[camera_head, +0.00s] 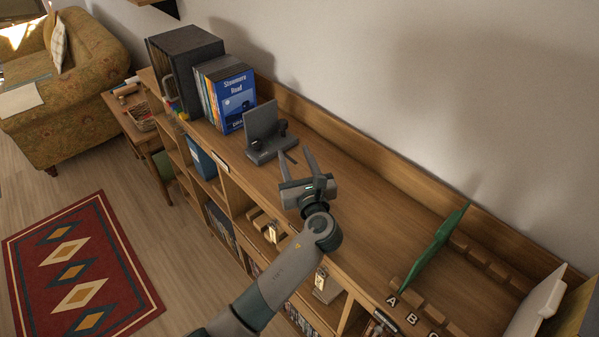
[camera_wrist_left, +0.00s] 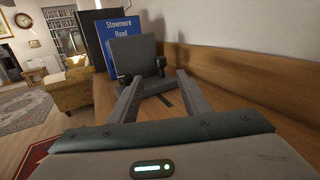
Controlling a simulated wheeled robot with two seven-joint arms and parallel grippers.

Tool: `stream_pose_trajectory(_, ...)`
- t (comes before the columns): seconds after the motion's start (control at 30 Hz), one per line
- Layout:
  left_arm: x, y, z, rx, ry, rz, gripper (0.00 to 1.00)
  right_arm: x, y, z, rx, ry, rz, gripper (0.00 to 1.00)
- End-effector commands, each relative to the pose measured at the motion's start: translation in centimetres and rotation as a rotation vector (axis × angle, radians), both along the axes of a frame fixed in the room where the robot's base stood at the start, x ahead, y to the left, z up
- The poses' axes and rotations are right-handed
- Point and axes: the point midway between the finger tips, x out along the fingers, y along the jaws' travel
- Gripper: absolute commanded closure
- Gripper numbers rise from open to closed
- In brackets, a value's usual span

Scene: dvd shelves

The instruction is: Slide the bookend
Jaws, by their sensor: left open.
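The grey bookend (camera_head: 262,125) stands on the wooden shelf top, with an upright plate and a flat base carrying two dark knobs. In the left wrist view the bookend (camera_wrist_left: 151,61) stands straight ahead, its lower part partly hidden by my fingers. My left gripper (camera_head: 298,155) is open and empty, just in front of the bookend on its right side; its fingers (camera_wrist_left: 157,92) point at it. Whether they touch it I cannot tell. A row of books (camera_head: 228,94), the nearest a blue "Stowmere Road", stands left of the bookend, with a small gap between. My right gripper is not in view.
A dark box file (camera_head: 187,62) stands at the far left end of the shelf. A green divider (camera_head: 436,245) and letter-marked slots are at the right. A raised back ledge (camera_head: 380,157) runs behind. The shelf top between is clear.

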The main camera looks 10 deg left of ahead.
Motion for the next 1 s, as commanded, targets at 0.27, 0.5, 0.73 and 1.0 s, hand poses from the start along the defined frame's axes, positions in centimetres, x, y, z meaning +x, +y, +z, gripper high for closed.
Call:
stream_pose_trajectory(0.27, -3.3, -1.5, -0.1, 0.000, 0.001, 0.000, 0.57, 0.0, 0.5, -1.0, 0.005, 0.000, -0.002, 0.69)
stream_pose_trajectory(0.5, -4.0, -1.8, 0.0, -0.001, 0.000, 0.000, 0.57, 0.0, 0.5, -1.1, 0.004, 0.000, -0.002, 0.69)
stream_pose_trajectory(0.73, -3.9, -1.8, 0.0, 0.000, 0.000, 0.000, 0.57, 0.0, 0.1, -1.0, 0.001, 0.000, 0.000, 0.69)
stream_pose_trajectory(1.0, -3.9, -1.8, 0.0, 0.000, 0.000, 0.000, 0.57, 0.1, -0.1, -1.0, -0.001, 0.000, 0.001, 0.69)
